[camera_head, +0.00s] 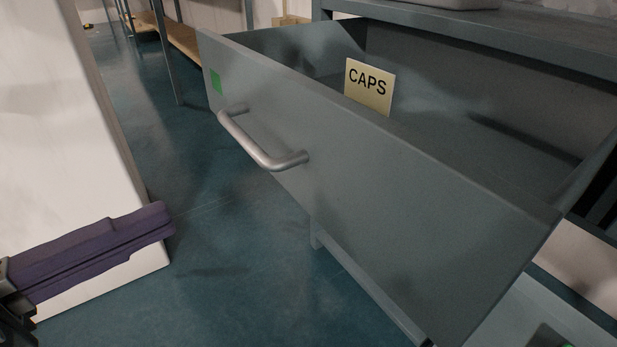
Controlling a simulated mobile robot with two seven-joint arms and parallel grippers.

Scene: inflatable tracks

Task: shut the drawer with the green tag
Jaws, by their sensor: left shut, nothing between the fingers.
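The grey drawer (400,200) with the green tag (216,82) stands pulled out on the right side of the head view. Its silver bar handle (262,150) is on the front panel, below and right of the tag. A card reading CAPS (369,88) stands upright behind the front panel. My left gripper (170,218), with purple fingers, is at the lower left, shut and empty. It is apart from the drawer, left of and below the handle in the picture. My right gripper is not in view.
A white block-like object (60,130) stands at the left, behind my left gripper. A grey worktop (520,40) runs above the drawer. Another grey surface (560,310) shows at the lower right. Blue floor (230,240) lies open between block and drawer.

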